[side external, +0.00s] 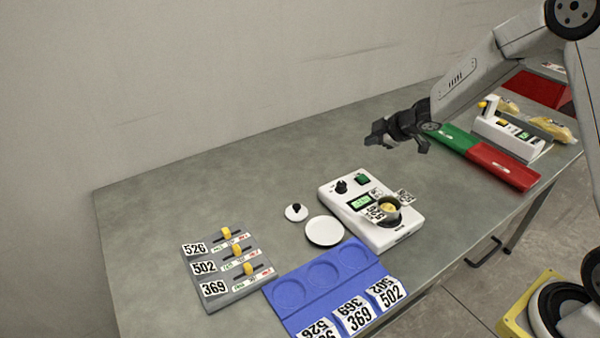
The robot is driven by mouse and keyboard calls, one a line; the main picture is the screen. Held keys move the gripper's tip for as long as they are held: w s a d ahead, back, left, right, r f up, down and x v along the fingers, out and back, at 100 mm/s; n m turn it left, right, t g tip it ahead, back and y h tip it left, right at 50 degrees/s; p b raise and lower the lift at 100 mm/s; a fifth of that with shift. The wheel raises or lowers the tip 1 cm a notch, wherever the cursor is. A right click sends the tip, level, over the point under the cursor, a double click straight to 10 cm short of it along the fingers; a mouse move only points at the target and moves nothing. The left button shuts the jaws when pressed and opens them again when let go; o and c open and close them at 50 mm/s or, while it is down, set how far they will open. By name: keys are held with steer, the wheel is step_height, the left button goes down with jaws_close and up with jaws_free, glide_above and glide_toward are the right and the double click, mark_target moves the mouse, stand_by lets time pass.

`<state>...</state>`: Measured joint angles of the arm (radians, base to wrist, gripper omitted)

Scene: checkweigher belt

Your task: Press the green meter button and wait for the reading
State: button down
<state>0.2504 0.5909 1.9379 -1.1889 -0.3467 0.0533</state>
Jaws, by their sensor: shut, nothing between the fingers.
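The white meter (352,222) stands on the grey table. The green button (362,180) is at its back, beside a black knob (341,186). A green-lit display (360,202) sits in front of them; its digits are too small to read. A small cup with yellow contents (389,208) stands on the meter, with number tags around it. My gripper (388,138) is shut and empty, in the air above and behind the meter, apart from the button. Its fingertips are small and dark in this view.
A white disc (323,231) and a black-knobbed lid (296,213) lie left of the meter. A blue tray (356,265) with numbered tags and a grey slider board (212,284) are in front. Green (449,137) and red (500,166) trays and another white device (505,135) stand right. The back left table is clear.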

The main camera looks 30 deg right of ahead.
mark_target(360, 174)
steer(key=shift+f, duration=0.2)
steer(key=shift+f, duration=4.2)
steer(key=shift+f, duration=0.9)
steer(key=shift+r, duration=0.15)
stand_by(0.4)
steer(key=shift+r, duration=0.75)
steer(key=shift+r, duration=2.5)
